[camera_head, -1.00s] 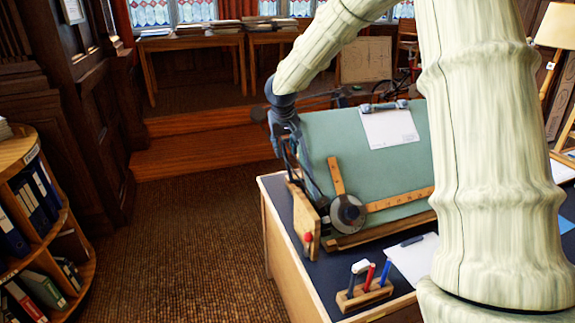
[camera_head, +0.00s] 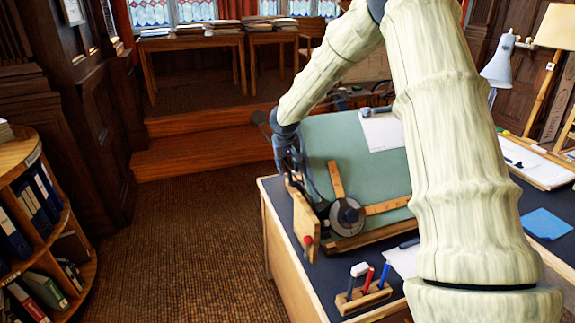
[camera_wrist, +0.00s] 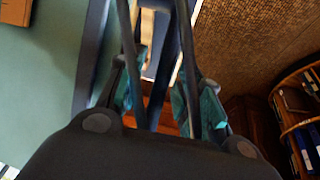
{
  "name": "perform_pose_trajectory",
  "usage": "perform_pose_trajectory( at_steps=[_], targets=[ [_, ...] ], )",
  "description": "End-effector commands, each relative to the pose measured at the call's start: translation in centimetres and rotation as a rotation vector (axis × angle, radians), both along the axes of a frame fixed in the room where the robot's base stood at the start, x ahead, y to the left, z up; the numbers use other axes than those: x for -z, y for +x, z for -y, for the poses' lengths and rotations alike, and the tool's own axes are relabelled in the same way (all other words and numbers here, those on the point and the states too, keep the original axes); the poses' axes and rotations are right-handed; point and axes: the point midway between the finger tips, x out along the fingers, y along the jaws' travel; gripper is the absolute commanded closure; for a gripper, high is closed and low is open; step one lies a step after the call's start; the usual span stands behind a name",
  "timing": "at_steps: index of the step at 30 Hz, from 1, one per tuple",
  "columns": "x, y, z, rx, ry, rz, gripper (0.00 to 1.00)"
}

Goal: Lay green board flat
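The green board (camera_head: 345,145) stands tilted on the dark-topped desk, its left side toward the aisle. A white sheet is clipped near its top, and a wooden drafting rule with a round head (camera_head: 347,215) lies across its lower part. My gripper (camera_head: 290,158) is at the board's left edge, pointing down; its fingers are partly hidden. In the wrist view the green board (camera_wrist: 38,85) fills the left. The two teal-padded fingers (camera_wrist: 165,90) are apart beside its edge, with dark bars between them. I cannot tell whether they grip anything. My arm covers the board's right part.
A red-knobbed wooden side piece (camera_head: 307,240) stands below the gripper. A pen block (camera_head: 362,297) sits at the desk's front. A blue sheet (camera_head: 545,223) and a lamp (camera_head: 500,65) are on the right. A bookshelf (camera_head: 40,225) stands left; the carpet between is clear.

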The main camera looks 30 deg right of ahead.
Motion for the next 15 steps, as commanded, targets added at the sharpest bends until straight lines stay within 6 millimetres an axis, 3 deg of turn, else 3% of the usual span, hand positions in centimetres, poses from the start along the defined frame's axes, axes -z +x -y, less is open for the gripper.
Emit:
perform_pose_trajectory(
  at_steps=[14,15],
  targets=[
    [0.79,0.24,0.2,0.001,0.001,0.001,0.65],
    [0.79,0.23,0.2,0.0,0.0,0.0,0.72]
  ],
)
